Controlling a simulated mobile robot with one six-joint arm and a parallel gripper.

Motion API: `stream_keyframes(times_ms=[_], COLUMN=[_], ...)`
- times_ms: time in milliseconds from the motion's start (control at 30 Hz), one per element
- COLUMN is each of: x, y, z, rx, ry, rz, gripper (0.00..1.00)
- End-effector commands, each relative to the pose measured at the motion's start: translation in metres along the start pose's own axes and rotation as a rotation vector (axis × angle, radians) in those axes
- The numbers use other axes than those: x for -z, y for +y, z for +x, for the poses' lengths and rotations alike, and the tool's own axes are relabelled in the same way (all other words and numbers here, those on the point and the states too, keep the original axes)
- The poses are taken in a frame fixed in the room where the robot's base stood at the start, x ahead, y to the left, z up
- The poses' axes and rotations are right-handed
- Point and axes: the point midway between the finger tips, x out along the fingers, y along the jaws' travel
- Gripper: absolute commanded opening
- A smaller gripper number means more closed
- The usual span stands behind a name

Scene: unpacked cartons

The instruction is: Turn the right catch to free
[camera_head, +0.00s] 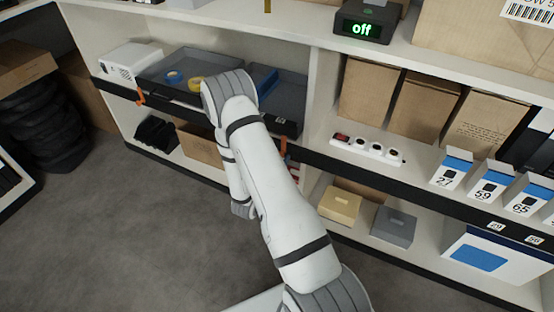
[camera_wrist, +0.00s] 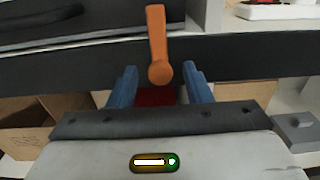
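The right catch (camera_head: 284,148) is an orange lever on the black front rail of the shelf, partly behind my arm in the head view. In the wrist view the right catch (camera_wrist: 157,45) stands nearly upright, its round end at the bottom. My gripper (camera_wrist: 160,78) is open, with one blue finger on each side of that round end and a visible gap to both. The head view does not show the fingers, as my arm hides them. A second orange catch (camera_head: 141,97) sits on the rail at the left.
A grey tray (camera_head: 150,75) with blue and yellow tape rolls lies behind the rail. A white strip with round sockets (camera_head: 367,150) is on the shelf at right. Cartons (camera_head: 205,148) stand below the rail. A dark red thing (camera_wrist: 158,97) shows between the fingers.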

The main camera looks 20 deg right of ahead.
Motion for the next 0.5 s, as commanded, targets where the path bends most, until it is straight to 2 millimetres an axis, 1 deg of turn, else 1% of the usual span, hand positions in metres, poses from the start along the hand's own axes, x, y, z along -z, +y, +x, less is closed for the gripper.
stream_keyframes(times_ms=[33,67,500], x=[0.0000,0.0000,0.0001], y=[0.0000,-0.0001,-0.0005], z=[-0.0001,-0.0001,0.0000], rx=[0.000,0.000,0.001], ry=[0.000,0.000,0.000], rz=[0.000,0.000,0.000], gripper=[0.41,0.38,0.02])
